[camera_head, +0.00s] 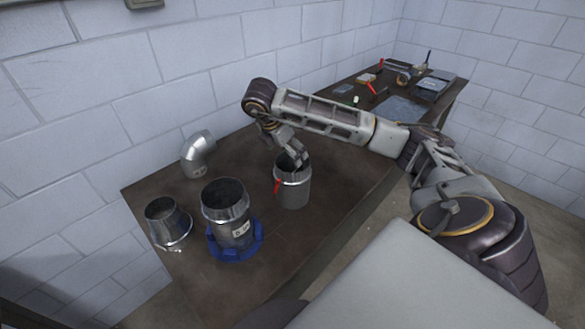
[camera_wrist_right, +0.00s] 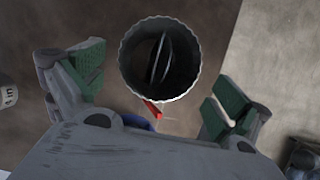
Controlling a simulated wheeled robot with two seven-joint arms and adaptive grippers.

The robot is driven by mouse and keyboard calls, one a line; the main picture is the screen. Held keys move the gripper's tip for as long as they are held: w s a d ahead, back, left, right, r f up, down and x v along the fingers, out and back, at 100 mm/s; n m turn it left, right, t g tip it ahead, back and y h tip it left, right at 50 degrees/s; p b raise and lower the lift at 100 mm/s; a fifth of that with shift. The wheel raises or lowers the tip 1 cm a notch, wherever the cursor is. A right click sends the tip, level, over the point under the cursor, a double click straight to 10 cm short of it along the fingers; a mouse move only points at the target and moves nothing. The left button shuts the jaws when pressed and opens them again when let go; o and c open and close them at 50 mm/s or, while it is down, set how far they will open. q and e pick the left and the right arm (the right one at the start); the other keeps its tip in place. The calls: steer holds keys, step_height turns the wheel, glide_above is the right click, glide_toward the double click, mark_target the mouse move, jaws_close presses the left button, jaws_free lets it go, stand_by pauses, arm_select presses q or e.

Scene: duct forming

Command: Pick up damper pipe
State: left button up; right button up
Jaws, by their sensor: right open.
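The damper pipe (camera_head: 291,190) is a short grey metal cylinder with a red handle on its side. It stands upright on the brown table. My right gripper (camera_head: 297,158) is above its open top, pointing down. In the right wrist view the pipe's round rim (camera_wrist_right: 160,60) shows between and beyond the two open green-padded fingers (camera_wrist_right: 150,90), with a damper plate inside and the red handle (camera_wrist_right: 152,108) at the near side. The fingers do not touch the pipe in that view. My left gripper is not in view.
Left of the damper pipe, a metal pipe (camera_head: 226,205) stands in a blue ring (camera_head: 258,247). A metal cone-shaped piece (camera_head: 166,222) and an elbow (camera_head: 198,155) stand farther left. Tools lie on the far end of the table (camera_head: 345,180). A white wall runs behind.

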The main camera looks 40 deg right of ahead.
mark_target(293, 180)
steer(key=shift+d+f, duration=0.3)
steer(key=shift+f, duration=0.35)
steer(key=shift+p+x, duration=0.7)
steer(key=shift+x, duration=1.45)
steer(key=shift+d+f, duration=0.15)
steer(key=shift+f, duration=0.25)
steer(key=c, duration=1.3)
steer(key=shift+r, duration=0.15)
